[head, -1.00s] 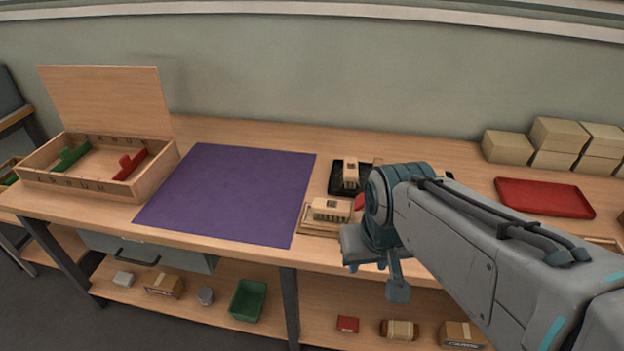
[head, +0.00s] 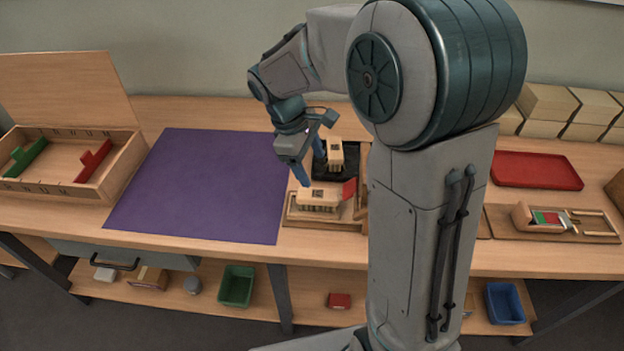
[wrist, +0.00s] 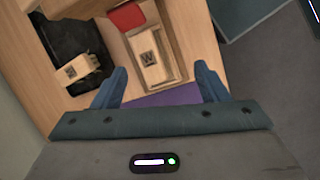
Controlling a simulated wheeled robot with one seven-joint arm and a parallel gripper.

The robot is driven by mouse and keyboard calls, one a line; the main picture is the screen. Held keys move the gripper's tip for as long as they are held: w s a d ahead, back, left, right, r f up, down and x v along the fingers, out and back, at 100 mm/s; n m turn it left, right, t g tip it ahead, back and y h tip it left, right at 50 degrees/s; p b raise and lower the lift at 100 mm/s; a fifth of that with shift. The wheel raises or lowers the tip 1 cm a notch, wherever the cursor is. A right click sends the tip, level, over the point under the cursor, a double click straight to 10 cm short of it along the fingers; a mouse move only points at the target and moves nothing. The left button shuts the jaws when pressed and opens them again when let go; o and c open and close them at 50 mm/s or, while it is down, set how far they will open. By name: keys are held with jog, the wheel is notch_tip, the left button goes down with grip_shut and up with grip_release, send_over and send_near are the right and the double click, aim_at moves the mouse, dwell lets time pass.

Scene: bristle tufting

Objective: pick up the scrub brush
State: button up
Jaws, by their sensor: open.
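A pale wooden block (head: 317,198) with dark slot-like marks on its side, likely the scrub brush, lies in a shallow wooden tray (head: 296,220) beside the purple mat. A similar block (head: 335,153) stands on a black tray (head: 320,171) behind it; I cannot tell bristles on either. My gripper (head: 310,168) is open and empty, pointing down just above the nearer block. In the wrist view the nearer block (wrist: 151,58), marked W, lies ahead between my two blue fingers, and the other block (wrist: 85,68) is off to the left.
The purple mat (head: 205,185) is bare. An open wooden box (head: 65,180) holds green and red pieces at left.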

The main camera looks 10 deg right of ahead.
jog(key=w+a+f+n, duration=0.2)
jog(key=w+f+n, duration=0.1)
jog(key=w, duration=0.1)
send_near(317, 194)
jog(key=shift+g+h, duration=0.4)
jog(key=x, duration=0.5)
jog(key=shift+w+f+p, duration=0.2)
jog(key=shift+w+p, duration=0.1)
jog(key=shift+p, duration=0.1)
jog(key=shift+a+p+x, duration=0.15)
jog(key=shift+p+x, duration=0.05)
jog(key=shift+x, duration=1.15)
jog(key=shift+a+p+x, duration=0.15)
jog(key=shift+x, duration=1.2)
jog(key=shift+w+f, duration=0.1)
jog(key=shift+f, duration=0.25)
jog(key=c, duration=1.2)
jog(key=shift+r, duration=0.1)
